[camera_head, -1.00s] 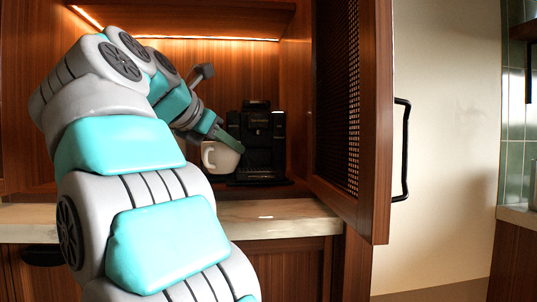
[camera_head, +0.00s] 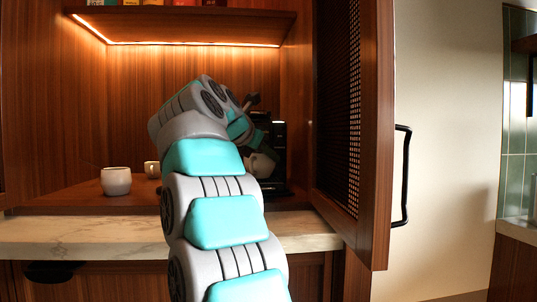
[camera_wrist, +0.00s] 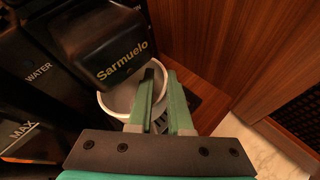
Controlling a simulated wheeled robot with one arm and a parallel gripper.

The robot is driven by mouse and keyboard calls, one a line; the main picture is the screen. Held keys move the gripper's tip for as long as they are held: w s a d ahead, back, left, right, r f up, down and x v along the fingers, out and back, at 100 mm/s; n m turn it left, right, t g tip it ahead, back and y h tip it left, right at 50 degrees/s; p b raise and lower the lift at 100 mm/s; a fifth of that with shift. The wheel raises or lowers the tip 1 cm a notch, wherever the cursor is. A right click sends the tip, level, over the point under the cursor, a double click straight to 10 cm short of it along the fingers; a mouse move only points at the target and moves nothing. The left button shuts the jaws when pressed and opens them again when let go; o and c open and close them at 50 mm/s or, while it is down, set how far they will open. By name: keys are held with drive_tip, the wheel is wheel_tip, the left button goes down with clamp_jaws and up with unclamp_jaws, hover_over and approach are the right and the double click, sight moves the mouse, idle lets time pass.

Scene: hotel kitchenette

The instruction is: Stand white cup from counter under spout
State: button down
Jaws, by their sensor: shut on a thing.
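My gripper (camera_wrist: 160,85) is shut on the white cup (camera_wrist: 118,103), with its green fingers at the cup's near rim in the wrist view. The coffee machine (camera_wrist: 95,25), black and marked "Sarmuelo", overhangs part of the cup there. The cup (camera_head: 262,166) also shows in the head view, low at the front of the machine (camera_head: 279,140) and partly hidden by my arm. The spout itself is hidden. I cannot tell whether the cup's base touches the machine's drip tray.
A white cup (camera_head: 116,181) and a smaller pale cup (camera_head: 152,169) stand on the wooden cabinet floor at left. The open cabinet door (camera_head: 352,130) stands right of the machine. A lit shelf (camera_head: 190,27) runs above. A pale stone counter edge (camera_head: 90,233) lies in front.

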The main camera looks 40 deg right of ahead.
drive_tip(key=shift+f, duration=0.2)
drive_tip(key=shift+a+f, duration=0.1)
drive_tip(key=shift+f, duration=0.05)
drive_tip(key=c, duration=0.8)
unclamp_jaws()
drive_tip(key=shift+c, duration=0.2)
drive_tip(key=shift+r, duration=0.25)
drive_tip(key=v, duration=1.2)
drive_tip(key=shift+s+f, duration=0.1)
